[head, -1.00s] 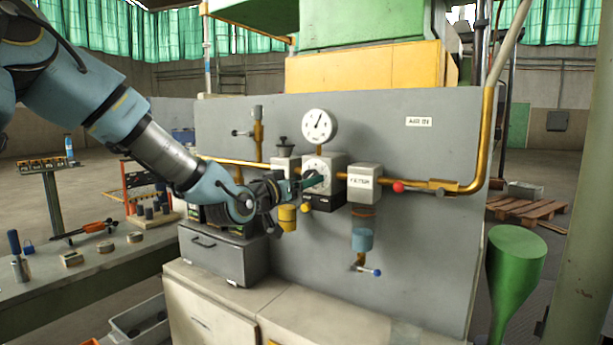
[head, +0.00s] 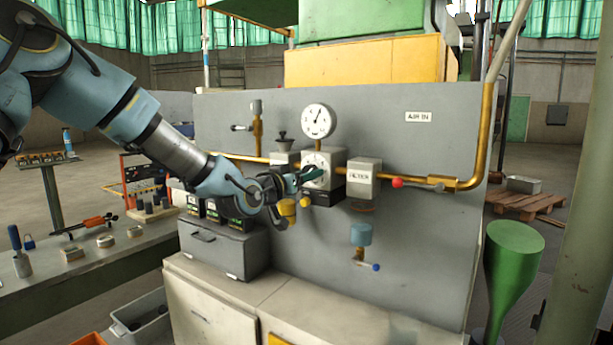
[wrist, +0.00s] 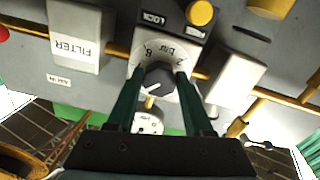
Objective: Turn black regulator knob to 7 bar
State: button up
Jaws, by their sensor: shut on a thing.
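The black regulator knob (wrist: 158,82) sits on a white dial plate (wrist: 150,48) marked "bar", upside down in the wrist view. A white mark shows on the knob's face; I cannot tell exactly which number it points to. My gripper (wrist: 157,78) has its two green fingers on either side of the knob, shut on it. In the head view my gripper (head: 308,177) reaches the regulator block (head: 326,165) from the left and hides most of the knob. The round white pressure gauge (head: 318,121) stands above the block; its needle is too small to read.
The filter block (head: 363,178) is right of the regulator, with a red ball handle (head: 397,182) on the brass pipe beyond. A yellow button (wrist: 200,13) lies near the "LOCK" label. A grey drawer box (head: 224,247) stands below my arm.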

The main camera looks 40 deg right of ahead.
grip_shut()
jog(key=shift+f+b, duration=0.1)
jog(key=shift+b, duration=0.4)
jog(key=shift+w+m+b, duration=0.1)
jog(key=shift+m+b, duration=4.3)
jog(key=shift+b, duration=1.75)
jog(key=o, duration=0.9)
grip_release()
jog(key=shift+c, duration=0.2)
